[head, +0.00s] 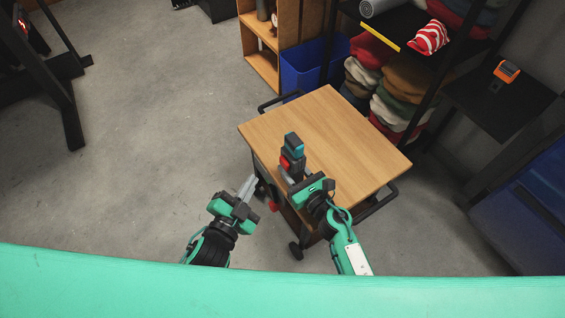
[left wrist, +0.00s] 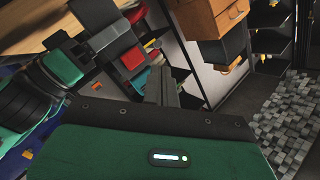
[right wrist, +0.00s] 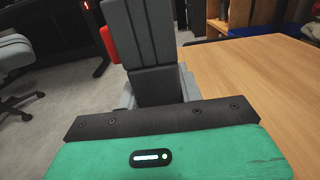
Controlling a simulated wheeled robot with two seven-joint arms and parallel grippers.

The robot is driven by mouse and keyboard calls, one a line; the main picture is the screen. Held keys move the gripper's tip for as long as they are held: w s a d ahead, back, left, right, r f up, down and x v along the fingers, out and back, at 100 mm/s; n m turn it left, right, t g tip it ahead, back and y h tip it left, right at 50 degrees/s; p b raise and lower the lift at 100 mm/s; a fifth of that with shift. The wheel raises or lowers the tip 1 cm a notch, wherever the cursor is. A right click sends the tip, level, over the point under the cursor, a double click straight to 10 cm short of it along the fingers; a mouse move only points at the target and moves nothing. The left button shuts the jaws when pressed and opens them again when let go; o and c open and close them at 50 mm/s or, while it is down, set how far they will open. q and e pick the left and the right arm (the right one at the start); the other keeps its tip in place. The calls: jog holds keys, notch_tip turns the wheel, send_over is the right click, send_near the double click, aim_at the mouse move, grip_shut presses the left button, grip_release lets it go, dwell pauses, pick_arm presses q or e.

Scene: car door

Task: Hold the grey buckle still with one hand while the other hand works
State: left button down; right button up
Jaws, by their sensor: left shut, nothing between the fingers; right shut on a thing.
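The grey buckle (head: 292,166), a dark grey block with a red part on its side, stands upright at the near left edge of the wooden table. It fills the upper middle of the right wrist view (right wrist: 143,45), with red at its left. My right gripper (head: 298,186) is shut on its lower part; the light grey fingers show on either side of it. My left gripper (head: 249,185) is shut and empty, left of the table and apart from the buckle. Its fingers also show in the left wrist view (left wrist: 161,85). The buckle's base is partly hidden by my right gripper.
The wooden table (head: 340,130) is a cart with a bare top and a dark rail. A blue bin (head: 305,66) and shelves with folded cloths (head: 403,95) stand behind it. An orange device (head: 506,71) lies on a side shelf.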

aim_at(284, 163)
pick_arm(q)
jog(key=shift+s+a+f+n+y, duration=0.3)
jog(key=shift+a+n+y, duration=0.35)
jog(key=shift+y, duration=0.2)
jog(key=shift+s+a+f+n+y, duration=0.25)
jog(key=shift+a+n+y, duration=0.35)
jog(key=shift+y, duration=0.25)
jog(key=shift+w+d, duration=0.1)
jog(key=shift+d, duration=0.1)
jog(key=w+d, duration=0.5)
jog(key=d, duration=0.2)
dwell(1.1)
jog(key=shift+w+d, duration=0.25)
jog(key=shift+d, duration=0.1)
